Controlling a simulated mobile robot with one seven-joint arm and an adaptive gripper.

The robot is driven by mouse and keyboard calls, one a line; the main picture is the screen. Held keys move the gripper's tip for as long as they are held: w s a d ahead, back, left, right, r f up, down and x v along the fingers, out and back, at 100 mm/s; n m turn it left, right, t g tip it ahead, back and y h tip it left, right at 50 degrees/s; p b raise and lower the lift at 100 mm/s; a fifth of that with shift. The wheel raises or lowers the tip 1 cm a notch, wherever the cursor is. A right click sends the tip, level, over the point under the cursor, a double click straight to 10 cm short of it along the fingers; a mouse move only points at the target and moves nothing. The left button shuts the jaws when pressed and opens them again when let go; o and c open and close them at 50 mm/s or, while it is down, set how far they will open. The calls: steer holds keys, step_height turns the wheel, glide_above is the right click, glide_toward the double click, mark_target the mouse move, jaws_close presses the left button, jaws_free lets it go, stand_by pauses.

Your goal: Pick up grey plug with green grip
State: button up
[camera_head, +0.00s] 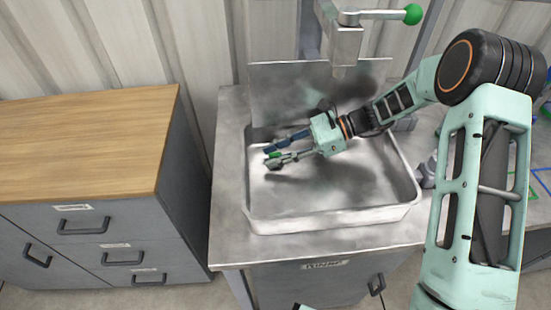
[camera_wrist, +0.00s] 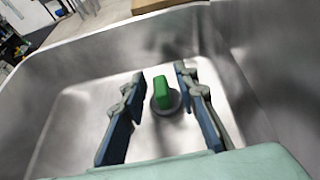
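The grey plug with the green grip (camera_wrist: 162,93) shows in the wrist view between my two finger pads, its green grip upright over a round grey base. My gripper (camera_wrist: 158,78) is open, with a gap on either side of the plug. In the head view my gripper (camera_head: 268,156) is inside the metal tote and points left. The green grip (camera_head: 273,154) shows there as a small patch between the fingers, partly hidden by them. I cannot tell from these views how far the fingertips are above the tote floor.
A tap-like fitting with a green knob (camera_head: 413,14) rises behind. A wooden-topped drawer cabinet (camera_head: 80,140) is at left. Grey parts (camera_head: 427,172) lie right of the tote.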

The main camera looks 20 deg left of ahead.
mark_target(275, 155)
jaws_close()
steer(key=shift+r, duration=0.1)
steer(key=shift+r, duration=0.2)
steer(key=r, duration=0.3)
steer(key=shift+s+r, duration=0.15)
steer(key=shift+s, duration=0.15)
steer(key=s+r, duration=0.9)
steer(key=s, duration=0.4)
steer(key=shift+s, duration=0.25)
